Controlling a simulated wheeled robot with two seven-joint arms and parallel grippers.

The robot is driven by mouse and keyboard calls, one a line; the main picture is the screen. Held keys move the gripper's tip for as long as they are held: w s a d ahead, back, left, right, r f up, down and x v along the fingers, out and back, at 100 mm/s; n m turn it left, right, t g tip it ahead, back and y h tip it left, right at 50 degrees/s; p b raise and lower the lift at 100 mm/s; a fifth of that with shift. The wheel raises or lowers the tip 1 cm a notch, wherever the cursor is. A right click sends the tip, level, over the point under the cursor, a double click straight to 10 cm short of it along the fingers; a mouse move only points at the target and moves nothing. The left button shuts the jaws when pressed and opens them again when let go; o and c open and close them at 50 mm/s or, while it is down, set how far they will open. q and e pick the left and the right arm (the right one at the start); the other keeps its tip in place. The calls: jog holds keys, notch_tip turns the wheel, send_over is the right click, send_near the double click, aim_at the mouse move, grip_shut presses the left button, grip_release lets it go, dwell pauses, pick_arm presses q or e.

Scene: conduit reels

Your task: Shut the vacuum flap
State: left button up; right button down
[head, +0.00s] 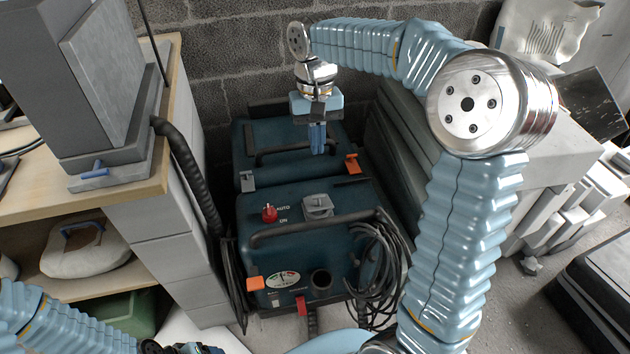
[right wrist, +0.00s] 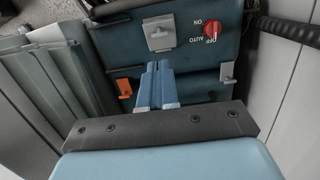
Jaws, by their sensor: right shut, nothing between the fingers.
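The vacuum (head: 345,190) is a dark teal box on the floor, with a red AUTO/ON knob (head: 269,213) on its top. A small grey flap (head: 318,206) sits on a grey plate right of the knob; its exact angle is hard to tell. It also shows in the right wrist view (right wrist: 158,33). My right gripper (head: 317,148) is shut and empty, pointing down above the rear part of the vacuum, behind the flap and apart from it. Its blue fingers show in the right wrist view (right wrist: 156,82). Part of my left gripper (head: 185,348) shows at the bottom edge; its fingers are not clear.
A black handle bar (head: 310,226) crosses in front of the flap, with coiled cable (head: 378,265) at right. Orange latches (head: 352,164) and grey latches sit at the edges. A workbench (head: 130,195) stands left; a block wall (head: 230,60) is behind.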

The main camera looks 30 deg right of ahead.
aim_at(318, 196)
jog(key=f, duration=0.8)
jog(key=s+f+b, duration=0.1)
jog(key=f, duration=0.3)
jog(key=shift+s+a, duration=0.1)
jog(key=shift+a, duration=0.1)
pick_arm(q)
jog(key=shift+a+f, duration=0.1)
jog(key=shift+f, duration=0.5)
pick_arm(e)
jog(key=shift+s+f+b, duration=0.1)
jog(key=shift+f+b, duration=0.1)
jog(key=shift+b, duration=0.15)
jog(key=s+t+b, duration=0.1)
jog(key=b, duration=0.2)
jog(key=f+t+b, duration=0.1)
jog(key=b, duration=0.2)
jog(key=shift+s+a+f+t+h, duration=0.3)
jog(key=shift+s+t+h, duration=0.05)
jog(key=shift+t+h, duration=0.05)
jog(key=shift+s+f+b, duration=0.1)
jog(key=shift+s+b, duration=0.1)
jog(key=shift+b, duration=0.1)
jog(key=shift+s+a+f, duration=0.1)
jog(key=shift+s, duration=0.1)
pick_arm(q)
notch_tip(318, 196, down, 7)
jog(key=a, duration=0.2)
jog(key=shift+w, duration=0.45)
pick_arm(e)
jog(key=shift+s, duration=0.1)
